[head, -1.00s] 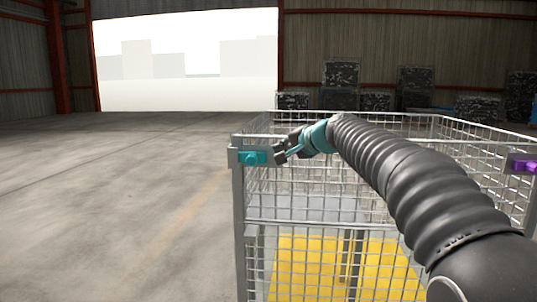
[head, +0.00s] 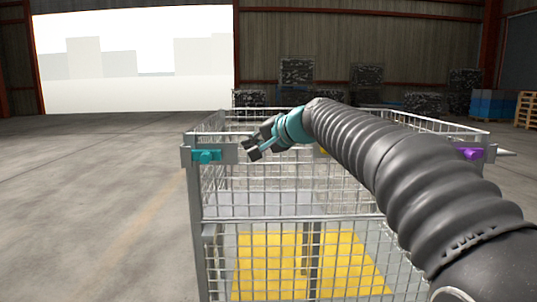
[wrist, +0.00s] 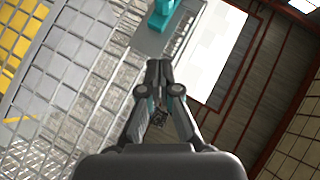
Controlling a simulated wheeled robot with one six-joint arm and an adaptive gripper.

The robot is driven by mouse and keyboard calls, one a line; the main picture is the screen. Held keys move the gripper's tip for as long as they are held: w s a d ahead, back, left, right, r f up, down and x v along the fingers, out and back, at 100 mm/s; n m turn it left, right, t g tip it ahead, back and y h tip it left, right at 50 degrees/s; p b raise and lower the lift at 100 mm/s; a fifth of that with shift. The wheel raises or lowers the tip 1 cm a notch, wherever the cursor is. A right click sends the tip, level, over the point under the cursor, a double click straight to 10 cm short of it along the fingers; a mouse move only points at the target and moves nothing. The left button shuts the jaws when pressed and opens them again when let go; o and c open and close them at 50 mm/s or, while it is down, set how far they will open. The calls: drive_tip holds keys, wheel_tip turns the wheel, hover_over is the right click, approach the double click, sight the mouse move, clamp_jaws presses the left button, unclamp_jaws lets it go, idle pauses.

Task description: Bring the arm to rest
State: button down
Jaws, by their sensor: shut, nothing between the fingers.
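My gripper (head: 251,150) is at the end of my arm, in front of the upper part of a wire mesh cage (head: 262,212) in the head view. Its fingers point left, toward a teal latch (head: 206,157) on the cage's left corner post, with a gap between. In the wrist view my gripper (wrist: 158,66) has its fingertips together with nothing between them. The teal latch (wrist: 160,14) shows beyond the fingertips there, apart from them. A purple latch (head: 469,154) sits on the cage's right corner.
The cage has a yellow floor panel (head: 262,262) inside. Dark bales (head: 297,70) stand along the back wall, with blue crates (head: 493,104) and a wooden pallet (head: 528,110) at right. The concrete floor (head: 90,200) on the left is clear, up to a bright doorway (head: 135,90).

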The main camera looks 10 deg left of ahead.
drive_tip(key=s+d+f+n+g+h, duration=0.1)
drive_tip(key=s+d+f, duration=0.2)
drive_tip(key=f, duration=0.2)
drive_tip(key=s+d+f+n+g+h+p, duration=0.1)
drive_tip(key=s+d+f+h, duration=0.15)
drive_tip(key=f, duration=0.25)
drive_tip(key=s+d+f+n+g+h, duration=0.1)
drive_tip(key=s+d+f, duration=0.15)
drive_tip(key=f, duration=0.35)
drive_tip(key=s+d+f+h+p, duration=0.2)
drive_tip(key=s+d+h+p, duration=0.1)
drive_tip(key=s+d, duration=0.7)
drive_tip(key=s+d+f+h+p, duration=0.2)
drive_tip(key=s+d, duration=0.9)
drive_tip(key=s, duration=0.7)
drive_tip(key=shift+s+d+f+h+p, duration=0.15)
drive_tip(key=shift+s+f+h+p, duration=0.15)
drive_tip(key=shift+h+p, duration=0.6)
drive_tip(key=shift+y, duration=0.25)
